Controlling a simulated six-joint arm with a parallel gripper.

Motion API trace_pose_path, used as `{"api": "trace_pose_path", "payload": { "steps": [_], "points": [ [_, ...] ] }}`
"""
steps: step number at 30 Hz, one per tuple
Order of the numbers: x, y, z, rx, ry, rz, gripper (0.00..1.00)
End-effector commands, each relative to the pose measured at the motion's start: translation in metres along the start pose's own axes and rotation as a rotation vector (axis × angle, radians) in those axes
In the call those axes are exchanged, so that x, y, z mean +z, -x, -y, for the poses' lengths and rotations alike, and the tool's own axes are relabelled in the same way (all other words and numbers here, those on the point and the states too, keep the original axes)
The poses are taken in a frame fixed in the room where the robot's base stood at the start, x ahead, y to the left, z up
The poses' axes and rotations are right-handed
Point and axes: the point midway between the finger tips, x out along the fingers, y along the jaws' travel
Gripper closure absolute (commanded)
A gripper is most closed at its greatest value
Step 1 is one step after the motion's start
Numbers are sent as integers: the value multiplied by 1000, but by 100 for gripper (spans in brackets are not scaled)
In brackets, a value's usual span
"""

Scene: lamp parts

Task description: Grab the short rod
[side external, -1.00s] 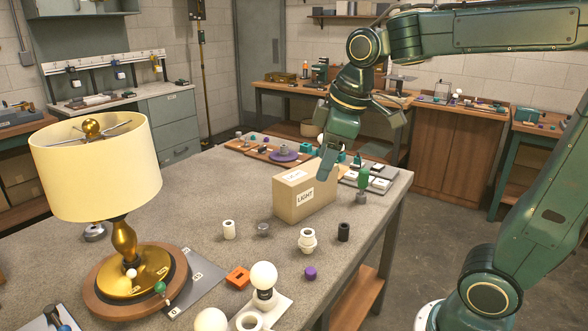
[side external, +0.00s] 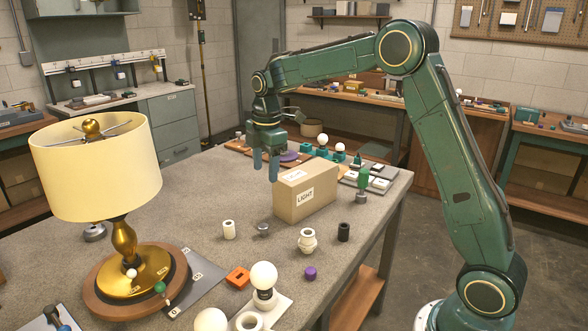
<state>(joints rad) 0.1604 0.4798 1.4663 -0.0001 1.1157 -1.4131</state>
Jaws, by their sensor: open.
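My gripper (side external: 265,168) points down over the back of the table, just left of the cardboard box marked LIGHT (side external: 305,193). Its two teal fingers are apart, with nothing seen between them. I cannot tell for sure which piece is the short rod. Short upright pieces stand in front of the gripper: a white hollow cylinder (side external: 229,230), a small grey piece (side external: 263,229), a cream stepped fitting (side external: 307,241) and a black cylinder (side external: 344,232). A small purple piece (side external: 310,273) lies nearer the front.
A lamp with a cream shade (side external: 95,172) stands at left on a round wooden base. An orange block (side external: 237,278) and a white bulb (side external: 264,275) are at the front. A green-handled tool (side external: 362,184) stands right of the box. The table's left middle is clear.

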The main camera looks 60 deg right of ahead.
Motion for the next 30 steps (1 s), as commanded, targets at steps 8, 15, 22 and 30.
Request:
{"api": "trace_pose_path", "payload": {
  "steps": [8, 15, 22, 30],
  "points": [
    [8, -53, -36, -61, 180, 5, 46],
    [11, -71, -45, -79, 243, 3, 46],
    [11, -73, -45, -81, 246, 3, 46],
    [11, -97, -43, -83, 245, 3, 46]
  ]
}}
